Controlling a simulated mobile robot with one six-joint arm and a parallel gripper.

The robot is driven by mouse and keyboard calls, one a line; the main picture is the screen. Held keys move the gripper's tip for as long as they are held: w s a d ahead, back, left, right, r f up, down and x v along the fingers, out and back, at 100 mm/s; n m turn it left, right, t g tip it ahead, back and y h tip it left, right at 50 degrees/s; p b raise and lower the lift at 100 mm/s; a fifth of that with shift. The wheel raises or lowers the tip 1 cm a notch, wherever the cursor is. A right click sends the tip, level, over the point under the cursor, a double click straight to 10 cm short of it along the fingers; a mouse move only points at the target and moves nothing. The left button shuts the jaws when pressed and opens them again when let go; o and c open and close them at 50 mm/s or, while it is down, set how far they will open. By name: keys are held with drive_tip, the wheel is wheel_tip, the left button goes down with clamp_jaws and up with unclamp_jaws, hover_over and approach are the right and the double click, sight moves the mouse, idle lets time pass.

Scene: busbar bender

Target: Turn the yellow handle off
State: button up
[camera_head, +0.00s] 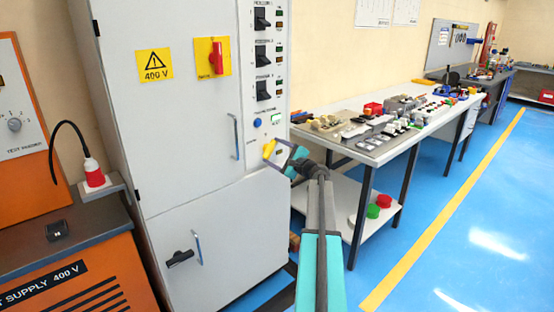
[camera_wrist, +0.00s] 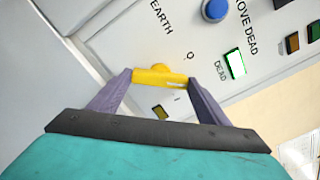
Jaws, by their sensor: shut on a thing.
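The yellow handle (camera_wrist: 160,77) is on the white cabinet panel, below the blue button, beside the EARTH lettering. In the wrist view it lies roughly level across the picture between the fingertips. It also shows in the head view as a small yellow piece (camera_head: 269,148) near the panel's lower end. My gripper (camera_wrist: 160,79) has one finger at each end of the handle and is shut on it. The head view shows my gripper (camera_head: 277,154) reaching the panel from the right. The handle's base is partly hidden.
The blue button (camera_wrist: 215,10) and a lit green DEAD window (camera_wrist: 235,64) are close to the handle. A red switch (camera_head: 216,57) on a yellow plate and a door handle (camera_head: 235,136) are on the cabinet (camera_head: 185,115). A cluttered workbench (camera_head: 377,153) stands to the right. Blue floor is open at right.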

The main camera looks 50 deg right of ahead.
drive_tip(key=n+b, duration=0.2)
drive_tip(key=b, duration=0.1)
drive_tip(key=n+b, duration=0.2)
drive_tip(key=b, duration=0.2)
drive_tip(key=shift+s+f+n, duration=0.1)
drive_tip(key=shift+f+n, duration=0.25)
drive_tip(key=shift+n, duration=0.05)
drive_tip(key=n+b, duration=0.3)
drive_tip(key=b, duration=0.1)
drive_tip(key=shift+r, duration=0.15)
drive_tip(key=o, duration=1.1)
drive_tip(key=shift+r, duration=0.1)
drive_tip(key=shift+c, duration=0.2)
drive_tip(key=shift+s+r, duration=0.1)
drive_tip(key=shift+s, duration=0.05)
drive_tip(key=s+a, duration=0.1)
drive_tip(key=s, duration=1.2)
drive_tip(key=shift+s+p, duration=0.25)
drive_tip(key=shift+p, duration=0.15)
